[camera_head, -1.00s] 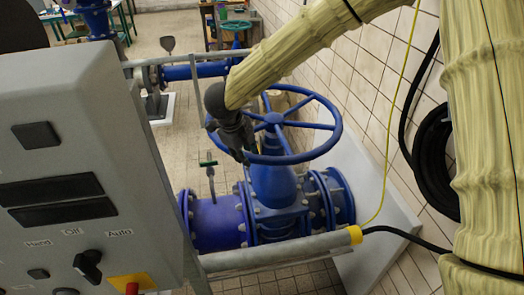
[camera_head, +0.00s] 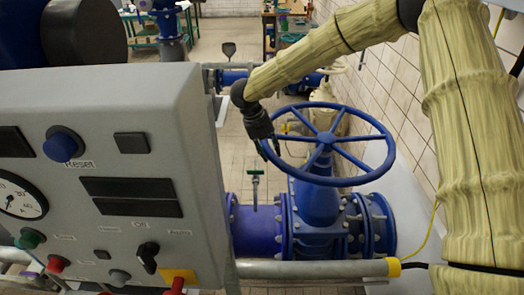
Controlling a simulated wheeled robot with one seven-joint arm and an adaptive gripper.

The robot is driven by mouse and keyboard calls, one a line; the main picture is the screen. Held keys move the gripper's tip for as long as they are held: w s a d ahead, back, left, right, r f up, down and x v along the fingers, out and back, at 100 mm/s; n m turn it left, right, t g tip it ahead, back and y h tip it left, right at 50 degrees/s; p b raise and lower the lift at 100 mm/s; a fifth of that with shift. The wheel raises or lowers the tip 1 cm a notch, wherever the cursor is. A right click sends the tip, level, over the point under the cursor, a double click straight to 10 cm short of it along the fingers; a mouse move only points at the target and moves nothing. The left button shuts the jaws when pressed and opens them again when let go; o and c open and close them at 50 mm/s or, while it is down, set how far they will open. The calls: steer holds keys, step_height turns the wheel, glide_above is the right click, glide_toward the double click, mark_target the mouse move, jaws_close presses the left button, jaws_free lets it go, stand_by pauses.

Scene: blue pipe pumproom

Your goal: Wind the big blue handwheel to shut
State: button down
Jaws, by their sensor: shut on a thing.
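The big blue handwheel (camera_head: 326,138) lies roughly level on top of a blue valve (camera_head: 317,203), right of the picture's middle. Its rim and spokes show clearly. My gripper (camera_head: 269,152) is dark and points down at the left part of the rim. It is shut on the rim, and its fingers partly hide the rim there. My arm reaches over from the right, above the far side of the wheel.
A grey control panel (camera_head: 95,165) with knobs and a gauge fills the left side. A horizontal rail (camera_head: 310,269) with a yellow end runs in front of the valve. A tiled wall (camera_head: 400,75) is close behind on the right.

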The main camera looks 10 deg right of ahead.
steer(key=shift+w+a, duration=0.1)
steer(key=shift+a, duration=0.15)
steer(key=c, duration=1.3)
jaws_free()
steer(key=shift+o, duration=0.7)
steer(key=shift+w+a, duration=0.2)
steer(key=shift+s+d+r, duration=0.1)
steer(key=shift+d+r, duration=0.05)
steer(key=shift+d, duration=0.15)
steer(key=v, duration=1.1)
steer(key=shift+a+r, duration=0.25)
steer(key=shift+r, duration=0.1)
